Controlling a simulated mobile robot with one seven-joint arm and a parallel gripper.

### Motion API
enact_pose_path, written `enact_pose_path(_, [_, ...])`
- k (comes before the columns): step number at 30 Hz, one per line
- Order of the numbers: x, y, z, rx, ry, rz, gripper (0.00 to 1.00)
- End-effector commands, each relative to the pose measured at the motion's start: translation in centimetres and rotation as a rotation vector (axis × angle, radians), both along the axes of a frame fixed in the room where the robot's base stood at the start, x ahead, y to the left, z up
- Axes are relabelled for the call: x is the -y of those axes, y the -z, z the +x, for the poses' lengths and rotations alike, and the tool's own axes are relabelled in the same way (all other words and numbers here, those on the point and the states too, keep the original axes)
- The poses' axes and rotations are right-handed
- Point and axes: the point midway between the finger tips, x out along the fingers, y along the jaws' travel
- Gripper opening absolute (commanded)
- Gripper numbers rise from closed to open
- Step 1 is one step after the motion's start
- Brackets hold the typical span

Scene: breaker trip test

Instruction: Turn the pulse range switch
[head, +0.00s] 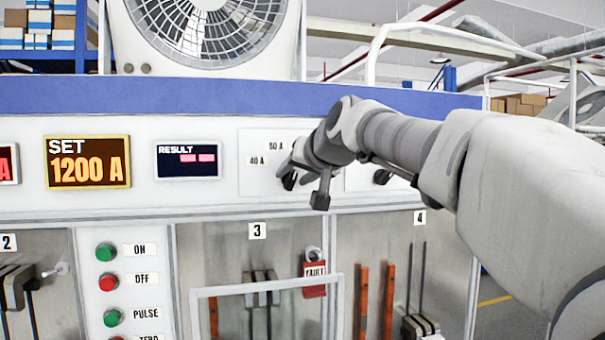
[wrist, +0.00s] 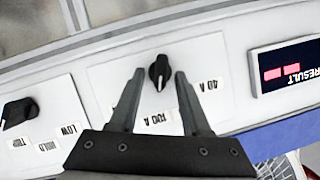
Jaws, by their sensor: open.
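The pulse range switch is a black pointer knob (wrist: 159,70) on a white plate with ampere labels, seen upside down in the wrist view. My gripper (wrist: 160,74) is open, with one finger on each side of the knob. Gaps show beside it, and I cannot tell how deep the fingers reach. In the head view my gripper (head: 289,179) is at the switch plate (head: 256,182) and hides the knob.
A second black knob (wrist: 17,113) with word labels is beside it; it also shows under my arm in the head view (head: 382,176). A RESULT display (head: 188,160) and a SET display reading 1200 A (head: 88,162) are to the left.

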Motion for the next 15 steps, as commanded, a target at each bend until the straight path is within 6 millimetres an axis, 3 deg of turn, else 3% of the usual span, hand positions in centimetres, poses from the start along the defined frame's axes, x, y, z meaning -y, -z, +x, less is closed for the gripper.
enact_pose_path(4, [0.0, 0.01, -0.01, 0.0, 0.0, 0.0, 0.47])
enact_pose_path(12, [0.01, 0.0, -0.03, 0.0, 0.0, 0.0, 0.0])
enact_pose_path(15, [0.02, 0.0, -0.03, 0.0, 0.0, 0.0, 0.0])
